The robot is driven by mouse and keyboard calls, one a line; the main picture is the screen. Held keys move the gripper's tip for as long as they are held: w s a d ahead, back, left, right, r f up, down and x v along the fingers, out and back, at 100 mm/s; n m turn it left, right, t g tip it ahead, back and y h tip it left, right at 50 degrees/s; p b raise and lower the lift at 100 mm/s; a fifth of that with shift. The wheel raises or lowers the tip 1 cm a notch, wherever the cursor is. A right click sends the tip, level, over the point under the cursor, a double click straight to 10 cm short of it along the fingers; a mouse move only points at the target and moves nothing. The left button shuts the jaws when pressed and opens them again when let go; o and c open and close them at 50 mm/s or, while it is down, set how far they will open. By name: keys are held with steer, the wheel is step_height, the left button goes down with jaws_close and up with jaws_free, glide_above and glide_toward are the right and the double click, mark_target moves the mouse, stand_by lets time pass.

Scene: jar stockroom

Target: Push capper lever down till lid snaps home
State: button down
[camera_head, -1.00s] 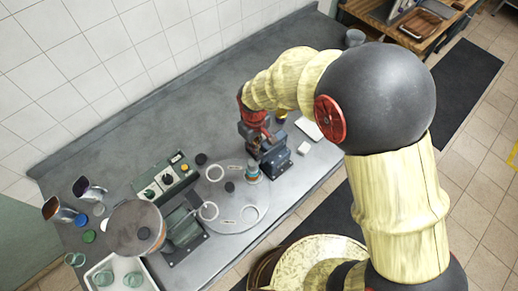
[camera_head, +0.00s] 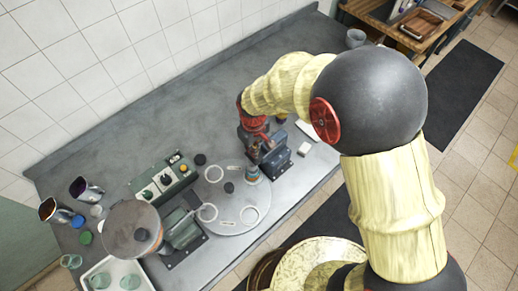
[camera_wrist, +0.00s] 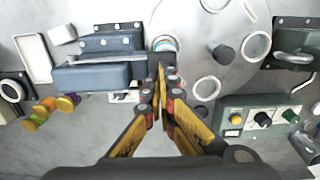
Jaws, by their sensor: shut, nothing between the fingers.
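The capper, a blue-grey block machine (camera_head: 276,158), stands at the right part of the round plate on the bench. It also shows left of centre in the wrist view (camera_wrist: 100,76). A jar with teal and reddish bands (camera_head: 252,174) stands at the capper's front end on the plate; its round top (camera_wrist: 163,44) shows beyond my fingertips. My gripper (camera_wrist: 162,76) is shut and empty, its tips at the capper's end beside the jar. In the head view my gripper (camera_head: 258,146) is partly hidden against the capper. I cannot make out the lever or the lid's seating.
The round metal plate (camera_head: 225,222) carries white rings and a dark knob. A green control box (camera_head: 163,180) and a round hopper (camera_head: 133,230) stand left. A white tray with glass jars (camera_head: 98,268) is at the lower left. The bench behind is clear.

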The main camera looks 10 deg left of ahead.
stand_by(0.3)
steer(key=shift+r+p, duration=1.45)
steer(key=shift+r, duration=1)
step_height(320, 180, up, 5)
steer(key=p, duration=0.3)
